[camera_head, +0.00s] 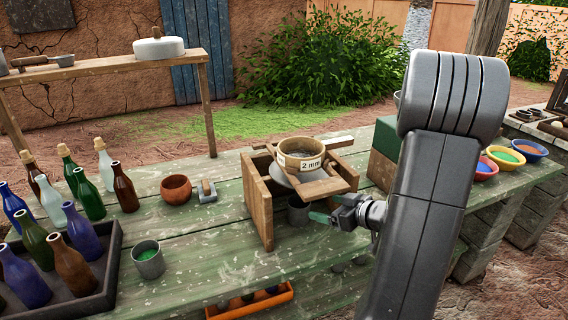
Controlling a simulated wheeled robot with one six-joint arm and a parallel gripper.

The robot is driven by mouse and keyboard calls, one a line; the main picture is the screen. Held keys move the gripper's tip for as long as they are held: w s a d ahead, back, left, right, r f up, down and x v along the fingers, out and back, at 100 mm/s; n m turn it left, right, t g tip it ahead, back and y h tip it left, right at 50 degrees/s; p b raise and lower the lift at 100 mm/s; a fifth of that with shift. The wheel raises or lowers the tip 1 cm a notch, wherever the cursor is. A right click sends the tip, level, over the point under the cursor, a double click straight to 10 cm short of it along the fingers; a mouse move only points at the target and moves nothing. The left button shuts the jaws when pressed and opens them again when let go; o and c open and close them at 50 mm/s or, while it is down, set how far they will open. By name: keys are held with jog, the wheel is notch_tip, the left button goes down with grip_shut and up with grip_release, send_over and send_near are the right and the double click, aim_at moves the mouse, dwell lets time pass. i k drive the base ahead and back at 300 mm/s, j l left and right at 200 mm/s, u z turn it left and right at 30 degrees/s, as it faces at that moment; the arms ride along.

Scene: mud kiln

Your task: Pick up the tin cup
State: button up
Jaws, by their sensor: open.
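A grey metal cup (297,212) stands inside the wooden sieve stand (260,210), under the sieve, partly hidden by the stand. A second grey metal cup (149,262), with green contents, stands upright on the green table at the left front. My gripper (318,218) is open and empty at the right of the stand. Its green-tipped fingers point left towards the cup in the stand, close to it. I cannot tell whether they touch it.
A round sieve marked 2 mm (301,156) sits on top of the stand. A brown bowl (176,189) and a small block with a handle (206,192) stand left of it. Several bottles and a dark tray (97,299) fill the left. The front middle of the table is clear.

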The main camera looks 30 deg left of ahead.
aim_at(147, 254)
jog(key=k+l, duration=0.1)
jog(key=l, duration=0.2)
jog(key=k+l, duration=0.15)
jog(key=l, duration=0.15)
jog(key=k+j, duration=0.2)
jog(key=j, duration=0.2)
jog(key=k+j, duration=0.2)
jog(key=j, duration=0.15)
jog(key=k+j, duration=0.15)
jog(key=j, duration=0.25)
jog(key=k+j, duration=0.2)
jog(key=j, duration=0.15)
jog(key=k+j, duration=0.2)
jog(key=j, duration=0.2)
